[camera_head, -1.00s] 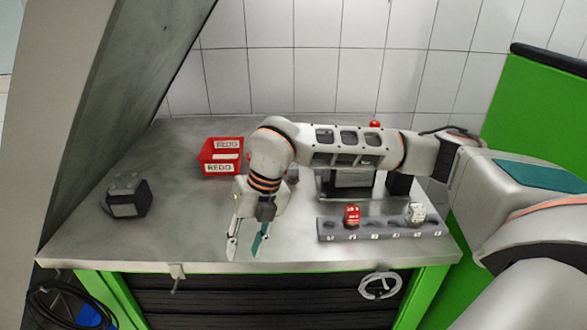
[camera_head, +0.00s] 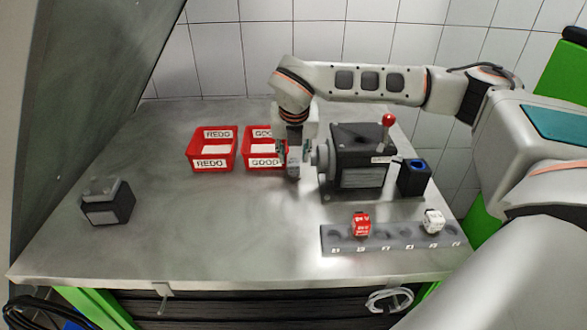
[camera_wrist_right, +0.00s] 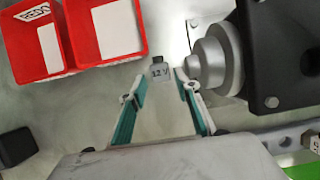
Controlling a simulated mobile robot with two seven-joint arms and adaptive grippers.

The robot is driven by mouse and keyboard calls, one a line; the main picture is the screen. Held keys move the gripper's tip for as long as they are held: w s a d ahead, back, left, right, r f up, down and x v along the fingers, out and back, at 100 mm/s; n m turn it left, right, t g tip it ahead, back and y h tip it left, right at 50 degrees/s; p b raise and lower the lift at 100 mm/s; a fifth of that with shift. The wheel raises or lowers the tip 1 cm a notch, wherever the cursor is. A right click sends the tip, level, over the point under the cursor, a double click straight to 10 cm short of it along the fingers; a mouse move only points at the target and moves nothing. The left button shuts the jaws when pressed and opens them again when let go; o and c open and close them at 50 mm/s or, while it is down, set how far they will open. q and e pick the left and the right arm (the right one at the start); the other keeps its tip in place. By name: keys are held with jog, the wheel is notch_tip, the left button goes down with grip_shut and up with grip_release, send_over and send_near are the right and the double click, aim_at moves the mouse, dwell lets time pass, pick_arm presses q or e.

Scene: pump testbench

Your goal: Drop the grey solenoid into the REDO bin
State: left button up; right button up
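In the right wrist view a small grey block marked "12 V", which looks like the grey solenoid (camera_wrist_right: 160,72), is between and just beyond the fingertips of my right gripper (camera_wrist_right: 160,84). The fingers are open, with a small gap on each side of it. In the head view my right gripper (camera_head: 294,152) points down between the GOOD bin and the black pump unit; the solenoid is not clear there. The red REDO bin (camera_head: 190,152) stands left of the GOOD bin and also shows in the wrist view (camera_wrist_right: 22,72). My left gripper is out of view.
The red GOOD bin (camera_head: 248,157) is close left of my right gripper. The black pump unit (camera_head: 360,160), with a red-knobbed lever, is close right. A rack (camera_head: 400,240) in front holds red and white parts. A dark box (camera_head: 108,205) stands left. The table's middle is clear.

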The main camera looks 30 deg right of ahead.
aim_at(294, 162)
jog(key=shift+x, duration=1.85)
jog(key=shift+r, duration=0.1)
grip_shut()
